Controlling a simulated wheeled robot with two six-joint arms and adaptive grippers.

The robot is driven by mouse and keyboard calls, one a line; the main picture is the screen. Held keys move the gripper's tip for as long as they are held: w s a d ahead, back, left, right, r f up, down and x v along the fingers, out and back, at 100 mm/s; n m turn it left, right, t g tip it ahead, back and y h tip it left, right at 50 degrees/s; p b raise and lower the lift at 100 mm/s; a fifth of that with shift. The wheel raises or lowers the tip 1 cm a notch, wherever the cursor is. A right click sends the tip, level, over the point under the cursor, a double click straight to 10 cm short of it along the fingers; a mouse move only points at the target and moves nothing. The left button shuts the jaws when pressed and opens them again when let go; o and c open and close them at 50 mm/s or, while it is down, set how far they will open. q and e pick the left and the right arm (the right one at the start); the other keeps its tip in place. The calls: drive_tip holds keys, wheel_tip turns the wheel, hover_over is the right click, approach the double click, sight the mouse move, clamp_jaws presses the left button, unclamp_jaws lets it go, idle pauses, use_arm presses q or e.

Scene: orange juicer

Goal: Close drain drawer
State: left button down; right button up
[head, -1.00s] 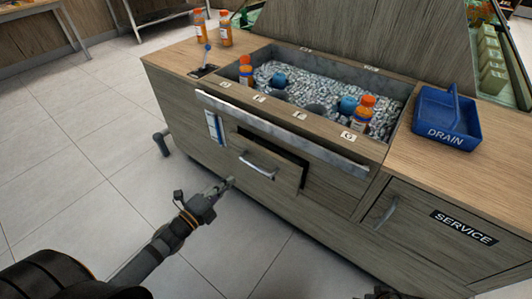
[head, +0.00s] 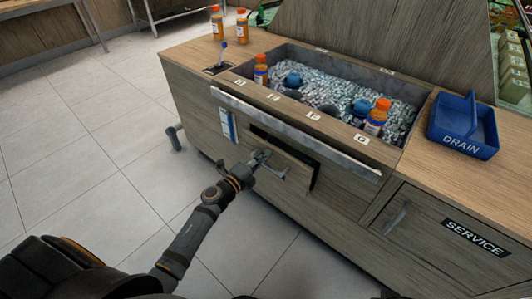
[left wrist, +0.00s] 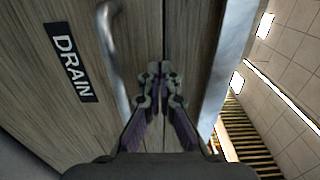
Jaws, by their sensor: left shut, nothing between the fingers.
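The drain drawer (head: 297,178) is in the wooden counter's front in the head view. A dark gap along its top and right edges shows that its front stands out from the counter. Its metal handle (head: 272,172) shows there and in the left wrist view (left wrist: 113,55), beside the DRAIN label (left wrist: 71,63). My left gripper (head: 262,155) is shut and empty at the drawer front, next to the handle. In the left wrist view its fingertips (left wrist: 159,68) point at the wood right of the handle; contact is unclear. Only a dark bit, possibly my right gripper, shows at the head view's bottom edge.
A metal rail (head: 295,130) runs above the drawer. An ice bin (head: 325,93) with orange bottles and dark cups is above it. A blue DRAIN tray (head: 477,146) stands on the counter at right, above the SERVICE door (head: 430,222). Floor at left is clear.

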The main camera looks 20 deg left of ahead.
sight(272, 149)
use_arm(q)
drive_tip(key=shift+w+d, duration=0.2)
drive_tip(key=shift+w, duration=0.4)
drive_tip(key=shift+p+x, duration=0.4)
drive_tip(key=shift+x, duration=0.65)
drive_tip(key=shift+w+d, duration=0.1)
drive_tip(key=shift+w, duration=0.2)
drive_tip(key=shift+s, duration=0.1)
